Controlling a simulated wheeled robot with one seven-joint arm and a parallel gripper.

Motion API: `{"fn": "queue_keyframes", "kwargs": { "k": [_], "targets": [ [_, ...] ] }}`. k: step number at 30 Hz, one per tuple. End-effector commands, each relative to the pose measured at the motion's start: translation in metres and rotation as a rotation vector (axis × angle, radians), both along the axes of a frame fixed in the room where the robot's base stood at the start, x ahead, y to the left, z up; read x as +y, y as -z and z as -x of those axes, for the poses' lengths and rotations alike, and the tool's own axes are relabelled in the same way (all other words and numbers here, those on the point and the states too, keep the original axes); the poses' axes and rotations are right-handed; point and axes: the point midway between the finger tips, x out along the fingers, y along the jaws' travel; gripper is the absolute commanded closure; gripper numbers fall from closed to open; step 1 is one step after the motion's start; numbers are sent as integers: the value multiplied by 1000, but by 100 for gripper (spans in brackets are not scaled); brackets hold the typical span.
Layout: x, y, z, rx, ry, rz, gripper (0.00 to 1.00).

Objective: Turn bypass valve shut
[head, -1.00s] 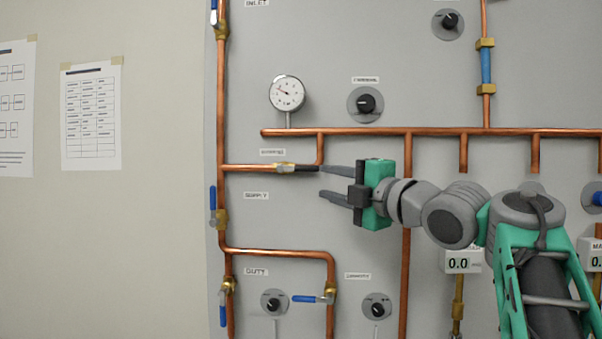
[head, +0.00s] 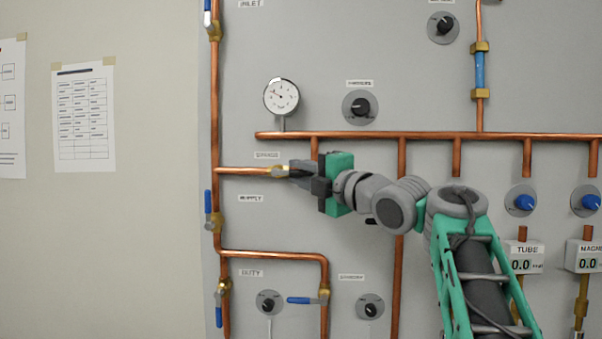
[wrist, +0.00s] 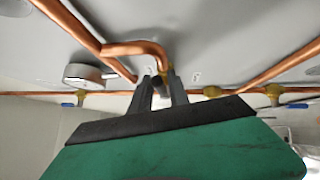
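The bypass valve (head: 281,171) is a brass body on a short horizontal copper pipe at the left of the panel, under a small label. Its dark handle points right and is mostly hidden by my gripper (head: 299,172) in the head view. My gripper reaches in from the right, with its fingers around the handle area. In the wrist view my fingers (wrist: 160,90) stand apart with a gap between them, and the brass of the valve shows just past the tips. I cannot tell whether either finger touches the handle.
A round gauge (head: 282,97) and a dark knob (head: 360,107) sit above my gripper. A long copper manifold pipe (head: 430,136) runs just above it. A blue-handled supply valve (head: 213,222) is at lower left, and another blue lever (head: 300,300) is below.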

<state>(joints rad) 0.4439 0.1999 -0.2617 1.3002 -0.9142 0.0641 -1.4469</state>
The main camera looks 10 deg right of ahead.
Motion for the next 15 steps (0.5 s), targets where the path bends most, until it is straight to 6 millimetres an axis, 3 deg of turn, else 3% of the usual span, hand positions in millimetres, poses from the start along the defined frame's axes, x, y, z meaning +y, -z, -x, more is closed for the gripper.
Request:
{"fn": "queue_keyframes", "kwargs": {
  "k": [7,15],
  "targets": [
    [0,0,0,0,0,-1,100],
    [0,0,0,1,0,0,100]
  ]
}}
